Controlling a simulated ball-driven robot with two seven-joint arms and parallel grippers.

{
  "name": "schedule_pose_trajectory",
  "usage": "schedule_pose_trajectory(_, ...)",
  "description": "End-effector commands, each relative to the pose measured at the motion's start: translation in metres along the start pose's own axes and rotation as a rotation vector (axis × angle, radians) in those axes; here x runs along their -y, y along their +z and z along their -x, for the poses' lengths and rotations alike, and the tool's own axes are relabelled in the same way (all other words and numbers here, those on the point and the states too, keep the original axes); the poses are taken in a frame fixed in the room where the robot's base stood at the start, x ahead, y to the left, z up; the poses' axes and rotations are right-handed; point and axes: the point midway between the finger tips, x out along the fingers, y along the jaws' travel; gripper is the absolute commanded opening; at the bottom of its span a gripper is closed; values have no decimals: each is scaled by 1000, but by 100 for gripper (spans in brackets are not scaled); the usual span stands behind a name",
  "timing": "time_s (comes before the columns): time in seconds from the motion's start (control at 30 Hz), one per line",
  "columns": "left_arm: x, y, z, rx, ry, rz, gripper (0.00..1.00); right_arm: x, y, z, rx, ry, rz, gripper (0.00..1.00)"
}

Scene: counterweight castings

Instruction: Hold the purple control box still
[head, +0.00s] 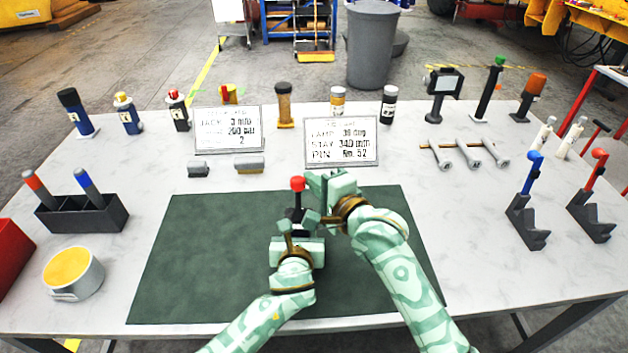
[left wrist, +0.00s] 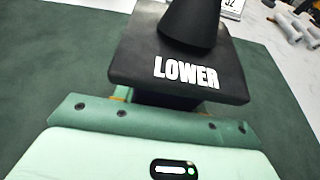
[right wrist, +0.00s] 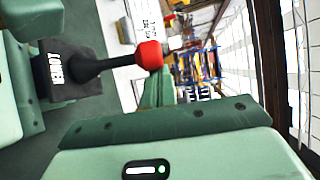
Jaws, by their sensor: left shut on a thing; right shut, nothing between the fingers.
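The control box (left wrist: 165,101) shows only as a dark purple strip under its black top plate (left wrist: 180,60), lettered "LOWER", in the left wrist view. A black lever with a red knob (head: 297,183) rises from the plate; the knob also shows in the right wrist view (right wrist: 149,55). My left gripper (head: 297,240) is shut on the box at the near side and hides most of its body. My right gripper (head: 328,187) is shut and empty, just right of the lever near knob height. Whether it touches the lever is unclear.
The box is over a dark green mat (head: 190,260). Two sign cards (head: 228,130) (head: 341,141) stand behind it. A black holder (head: 85,216) and a yellow-topped tin (head: 73,274) are at left. Blue and red levers (head: 530,180) (head: 595,180) stand at right. The mat's left part is clear.

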Motion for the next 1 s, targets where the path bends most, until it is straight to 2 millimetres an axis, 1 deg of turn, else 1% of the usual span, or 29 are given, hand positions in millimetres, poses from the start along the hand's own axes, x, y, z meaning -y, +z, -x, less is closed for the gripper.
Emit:
schedule_pose_trajectory(0.17, 0, 0, 0, 0, 1, -1, 1, 0, 5, 6, 2, -60, 39, 0)
schedule_pose_trajectory(0.4, 0, 0, 0, 0, 1, -1, 1, -2, 14, 20, 1, -208, 147, 0)
schedule_pose_trajectory(0.5, 0, 0, 0, 0, 1, -1, 1, -3, 19, 26, 0, -242, 166, 0)
schedule_pose_trajectory(0.73, 0, 0, 0, 1, 0, -1, 1, -7, 27, 37, -1, -240, 167, 0)
schedule_pose_trajectory(1.0, 0, 0, 0, 1, 0, -2, 1, -12, 32, 45, 0, -239, 167, 0)
